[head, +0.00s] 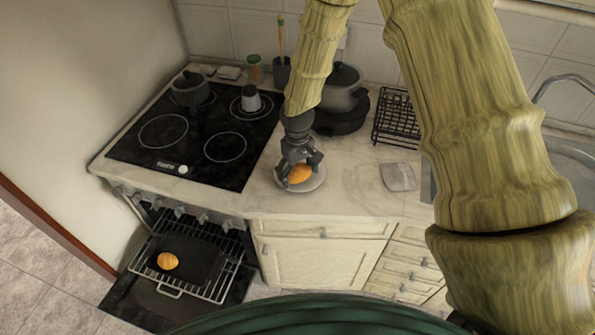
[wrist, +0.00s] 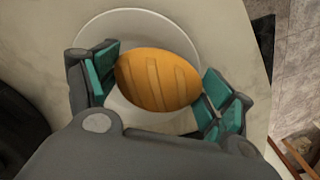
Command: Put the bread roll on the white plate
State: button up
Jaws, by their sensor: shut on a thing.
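A golden-brown bread roll (head: 300,174) with pale scored stripes is between the fingers of my gripper (head: 301,165). In the wrist view the roll (wrist: 158,74) lies between the teal pads of my gripper (wrist: 160,88), which is shut on it. The white plate (head: 316,184) is directly under the roll on the counter. In the wrist view the plate's rim (wrist: 150,13) shows around the roll. I cannot tell whether the roll touches the plate. A second similar roll (head: 167,261) is on a dark tray in the open oven.
A black cooktop (head: 180,140) with a pot (head: 190,90) and a moka-like pot (head: 250,98) is left of the plate. Dark pots (head: 342,100) stand behind my gripper. A black rack (head: 397,118) and a grey cloth-like item (head: 398,177) are to the right.

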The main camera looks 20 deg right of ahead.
aim_at(298, 169)
jog(key=shift+f, duration=0.35)
dwell(0.3)
jog(key=o, duration=1)
jog(key=shift+c, duration=0.2)
jog(key=shift+r+p, duration=0.9)
jog(key=shift+r, duration=0.6)
jog(key=shift+r, duration=0.1)
jog(key=shift+r+p, duration=1.35)
jog(key=shift+r, duration=0.5)
